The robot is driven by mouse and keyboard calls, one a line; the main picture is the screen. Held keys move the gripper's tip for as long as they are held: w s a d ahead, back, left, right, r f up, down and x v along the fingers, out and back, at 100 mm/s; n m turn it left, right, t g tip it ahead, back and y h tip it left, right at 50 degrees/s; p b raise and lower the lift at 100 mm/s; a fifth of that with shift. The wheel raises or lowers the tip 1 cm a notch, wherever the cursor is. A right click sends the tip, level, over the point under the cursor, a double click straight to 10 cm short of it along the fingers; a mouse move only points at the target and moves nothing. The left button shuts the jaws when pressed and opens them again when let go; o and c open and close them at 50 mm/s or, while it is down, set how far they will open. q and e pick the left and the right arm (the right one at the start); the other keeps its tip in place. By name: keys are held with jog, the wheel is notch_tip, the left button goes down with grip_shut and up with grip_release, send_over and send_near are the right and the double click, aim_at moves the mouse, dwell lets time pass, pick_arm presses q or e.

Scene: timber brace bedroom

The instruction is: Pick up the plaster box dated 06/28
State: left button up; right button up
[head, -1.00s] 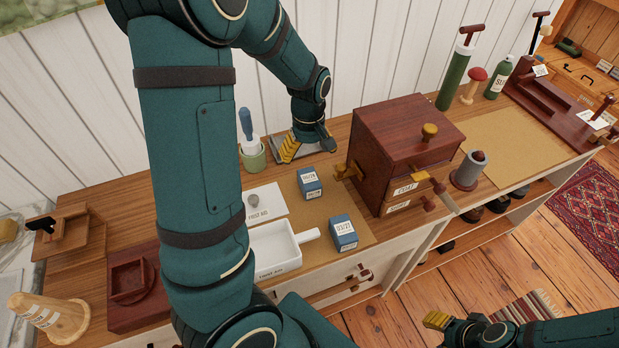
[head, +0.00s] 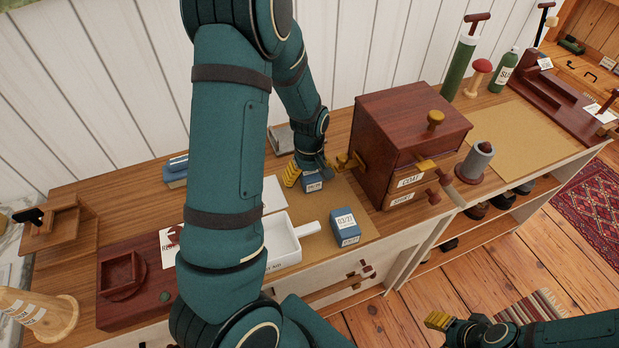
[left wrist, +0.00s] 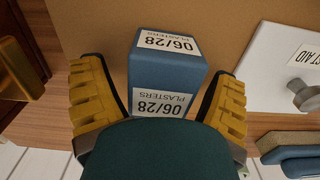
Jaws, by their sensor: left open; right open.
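The blue plaster box dated 06/28 (left wrist: 168,71) stands between the two yellow fingers of my left gripper (left wrist: 157,100) in the left wrist view. The fingers are open, one on each side, with a gap at least on the left. In the head view this box (head: 312,184) is partly hidden behind my left gripper (head: 306,172). A second blue box, dated 03/27 (head: 345,227), stands nearer the front edge. My right gripper (head: 438,322) is open and empty, low over the floor side, away from the counter.
A white tray with a handle (head: 284,243) sits left of the 03/27 box. A dark red drawer cabinet (head: 405,130) with brass knobs stands close on the right. A white first aid lid with a grey knob (left wrist: 285,75) lies beside the 06/28 box.

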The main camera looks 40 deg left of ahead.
pick_arm(q)
jog(key=shift+f, duration=0.25)
jog(key=c, duration=1.3)
jog(key=shift+o, duration=0.2)
jog(key=shift+r, duration=0.15)
